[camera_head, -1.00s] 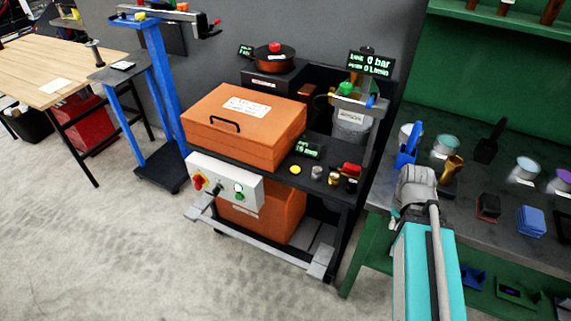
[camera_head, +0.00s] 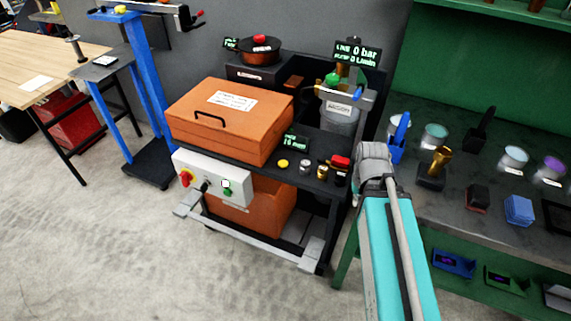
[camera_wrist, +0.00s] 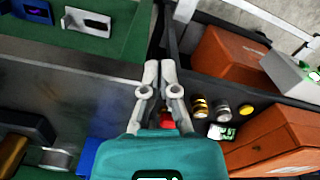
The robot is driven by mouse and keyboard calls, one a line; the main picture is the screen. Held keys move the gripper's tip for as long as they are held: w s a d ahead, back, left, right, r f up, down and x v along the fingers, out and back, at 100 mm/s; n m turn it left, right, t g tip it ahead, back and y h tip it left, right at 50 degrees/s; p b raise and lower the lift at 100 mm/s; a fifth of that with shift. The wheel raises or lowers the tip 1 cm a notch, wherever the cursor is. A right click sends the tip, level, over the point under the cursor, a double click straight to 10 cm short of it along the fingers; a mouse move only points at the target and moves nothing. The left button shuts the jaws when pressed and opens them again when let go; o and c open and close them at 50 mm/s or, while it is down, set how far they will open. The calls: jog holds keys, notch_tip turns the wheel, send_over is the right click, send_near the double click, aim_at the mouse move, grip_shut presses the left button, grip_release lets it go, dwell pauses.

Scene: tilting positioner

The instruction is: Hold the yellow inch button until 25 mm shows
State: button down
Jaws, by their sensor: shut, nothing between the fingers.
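The yellow button (camera_head: 283,163) sits on the dark top of the welding cart, in front of a small green-lit display (camera_head: 294,143). The display seems to read 16 mm, though the digits are small. In the wrist view the yellow button (camera_wrist: 246,111) is right of my gripper (camera_wrist: 159,66), and the display (camera_wrist: 221,132) is below and left of the button. My gripper's fingers are together with nothing between them, apart from the button. In the head view my arm is at the cart's right side, and the fingers cannot be made out.
Silver and brass knobs (camera_head: 322,171) and a red-topped part (camera_head: 340,162) stand right of the button. An orange case (camera_head: 230,120) stands left of it. A white control box (camera_head: 212,178) is on the cart's front. A workbench (camera_head: 450,205) with cups and blocks stands right.

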jog(key=w+a+f+t+h+b, duration=0.25)
jog(key=w+a, duration=0.45)
jog(key=w, duration=0.5)
notch_tip(320, 180, up, 2)
jog(key=n+t+h+b, duration=0.1)
jog(key=t+h+b, duration=0.2)
jog(key=t+b, duration=0.15)
send_over(283, 164)
jog(key=shift+s+a+p, duration=0.1)
jog(key=shift+p, duration=0.3)
jog(key=shift+f, duration=0.15)
notch_tip(283, 164, down, 9)
jog(key=b, duration=0.8)
jog(key=shift+r+b, duration=0.2)
jog(key=shift+b, duration=0.2)
jog(key=shift+f, duration=0.15)
jog(key=shift+f+b, duration=0.3)
jog(key=shift+b, duration=0.15)
